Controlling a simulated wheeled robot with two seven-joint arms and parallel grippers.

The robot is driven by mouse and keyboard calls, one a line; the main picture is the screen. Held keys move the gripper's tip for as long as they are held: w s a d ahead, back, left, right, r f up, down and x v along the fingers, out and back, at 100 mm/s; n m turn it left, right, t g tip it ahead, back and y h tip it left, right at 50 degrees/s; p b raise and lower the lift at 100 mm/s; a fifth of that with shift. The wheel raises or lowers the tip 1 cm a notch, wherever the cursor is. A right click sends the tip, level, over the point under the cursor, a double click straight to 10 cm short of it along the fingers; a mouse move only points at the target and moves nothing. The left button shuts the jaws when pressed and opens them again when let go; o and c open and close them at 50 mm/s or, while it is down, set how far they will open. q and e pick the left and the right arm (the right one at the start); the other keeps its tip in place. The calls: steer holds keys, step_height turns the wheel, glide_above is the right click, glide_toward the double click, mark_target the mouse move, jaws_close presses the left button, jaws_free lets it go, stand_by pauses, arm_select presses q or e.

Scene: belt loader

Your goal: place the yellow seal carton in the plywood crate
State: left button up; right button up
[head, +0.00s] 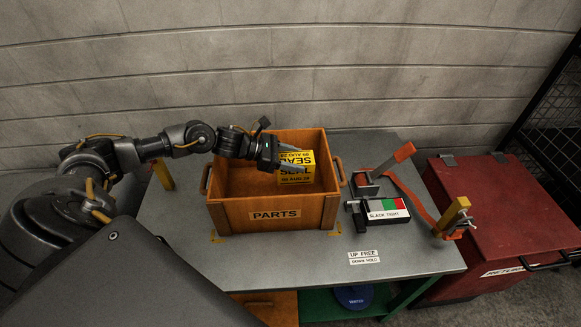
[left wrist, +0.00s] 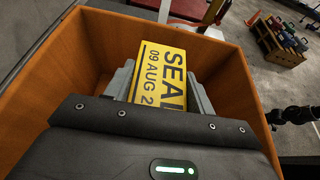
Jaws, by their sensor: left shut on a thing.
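The yellow seal carton (head: 296,172) has black SEAL lettering and a date; it also shows in the left wrist view (left wrist: 160,72). My left gripper (head: 284,170) is shut on it, with a grey finger on each side of the carton in the left wrist view. The plywood crate (head: 273,214) is orange-brown, open on top and labelled PARTS. The carton is over the crate's opening, toward its right side. I cannot tell whether it touches the crate's floor or wall. My right gripper does not show.
The crate stands on a grey table (head: 190,263). Right of it are a clamp with an orange handle (head: 403,152), a SLACK/TIGHT box (head: 385,208) and an orange strap (head: 412,203). A red chest (head: 505,220) stands beyond the table's right edge. A brick wall is behind.

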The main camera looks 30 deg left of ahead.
arm_select(q)
steer(key=shift+f, duration=0.3)
steer(key=shift+f+p, duration=0.4)
steer(key=shift+f, duration=1.55)
steer(key=shift+f+b, duration=0.55)
steer(key=shift+b, duration=0.4)
steer(key=o, duration=1)
steer(key=shift+o, duration=0.2)
